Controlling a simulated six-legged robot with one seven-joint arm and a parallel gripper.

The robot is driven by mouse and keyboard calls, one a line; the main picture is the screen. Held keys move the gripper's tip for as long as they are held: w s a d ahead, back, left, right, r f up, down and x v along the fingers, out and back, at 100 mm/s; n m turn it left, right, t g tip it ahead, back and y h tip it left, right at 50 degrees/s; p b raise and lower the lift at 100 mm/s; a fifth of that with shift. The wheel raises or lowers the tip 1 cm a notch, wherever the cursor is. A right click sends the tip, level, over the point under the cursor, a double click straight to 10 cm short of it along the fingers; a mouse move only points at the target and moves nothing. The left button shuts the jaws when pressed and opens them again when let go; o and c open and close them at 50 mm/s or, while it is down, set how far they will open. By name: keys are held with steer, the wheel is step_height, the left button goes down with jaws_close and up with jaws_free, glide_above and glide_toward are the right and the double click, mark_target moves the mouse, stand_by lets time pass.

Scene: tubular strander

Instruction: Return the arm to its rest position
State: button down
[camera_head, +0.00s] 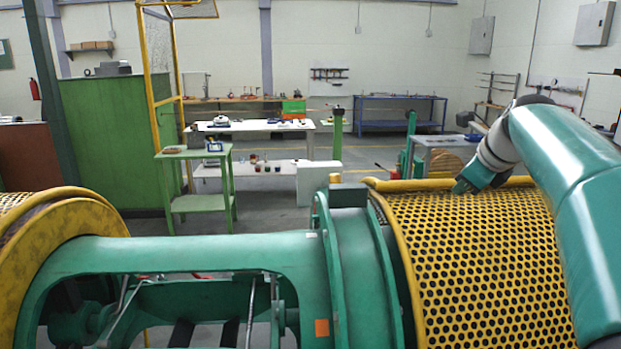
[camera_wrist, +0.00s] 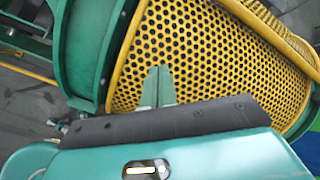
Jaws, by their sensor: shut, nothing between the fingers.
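My teal arm comes in from the right in the head view and reaches over the yellow perforated drum guard (camera_head: 480,260). My gripper (camera_head: 460,187) points down and left near the guard's far upper edge. The gripper also shows in the wrist view (camera_wrist: 158,70), with its two green fingers together and nothing between them. The perforated guard (camera_wrist: 200,50) fills the view behind the fingertips. I cannot tell whether the fingertips touch the guard or stand a little above it.
The green strander frame (camera_head: 190,255) spans the front left, with a thick green flange (camera_head: 355,260) beside the guard. A green side table (camera_head: 197,155) and a white bench (camera_head: 255,127) stand behind. Grey floor (camera_head: 275,220) is open beyond the machine.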

steer(key=s+a+f+n+g, duration=0.1)
steer(key=s+a+f+n, duration=0.4)
steer(key=s+f+n, duration=0.2)
steer(key=s+a+f+n, duration=0.5)
steer(key=s+f+n, duration=0.2)
steer(key=s+n, duration=0.4)
steer(key=s+a+f+n+g+h, duration=0.1)
steer(key=s+a+f+n, duration=0.4)
steer(key=s, duration=0.7)
steer(key=f+n, duration=0.2)
steer(key=n, duration=0.2)
steer(key=shift+a+g, duration=0.2)
steer(key=shift+g, duration=0.1)
steer(key=shift+s+a, duration=0.15)
